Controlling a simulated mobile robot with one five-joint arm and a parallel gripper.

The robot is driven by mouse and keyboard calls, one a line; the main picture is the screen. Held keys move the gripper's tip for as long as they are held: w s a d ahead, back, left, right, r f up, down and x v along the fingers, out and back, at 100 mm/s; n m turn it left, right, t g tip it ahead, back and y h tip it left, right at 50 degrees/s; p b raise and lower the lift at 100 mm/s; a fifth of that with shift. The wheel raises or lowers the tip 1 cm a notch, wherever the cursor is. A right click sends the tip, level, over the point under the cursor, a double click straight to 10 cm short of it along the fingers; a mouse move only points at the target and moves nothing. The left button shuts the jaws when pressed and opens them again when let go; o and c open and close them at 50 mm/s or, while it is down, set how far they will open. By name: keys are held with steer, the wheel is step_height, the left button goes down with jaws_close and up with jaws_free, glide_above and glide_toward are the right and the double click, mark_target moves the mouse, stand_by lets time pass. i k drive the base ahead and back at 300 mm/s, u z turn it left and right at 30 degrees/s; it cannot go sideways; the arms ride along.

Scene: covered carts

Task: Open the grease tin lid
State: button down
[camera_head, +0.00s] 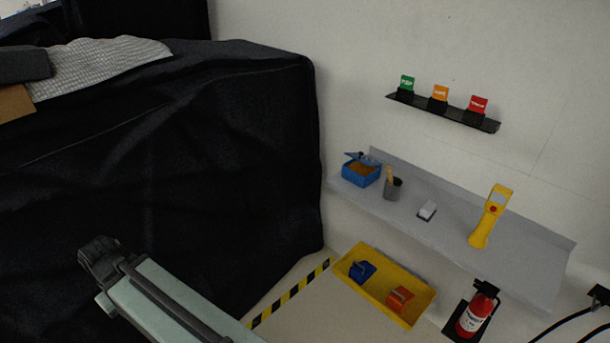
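The grease tin (361,176) appears to be the small blue box at the left end of the grey wall shelf. Its lid (362,158) stands raised and tilted at the back, and brown-orange content shows inside. A pale link of my arm, with a dark joint at its far end, shows at the lower left in front of the black cover, well apart from the tin. I cannot make out my gripper's fingers in this view.
The grey shelf (520,252) also holds a grey cup with a brush (392,188), a small white block (427,210) and a yellow handheld device (490,216). A yellow tray (416,321) sits below. A black-covered cart (200,150) fills the left.

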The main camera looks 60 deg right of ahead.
mark_target(360, 156)
steer(key=z, duration=0.25)
steer(key=i, duration=1.05)
steer(key=u, duration=0.15)
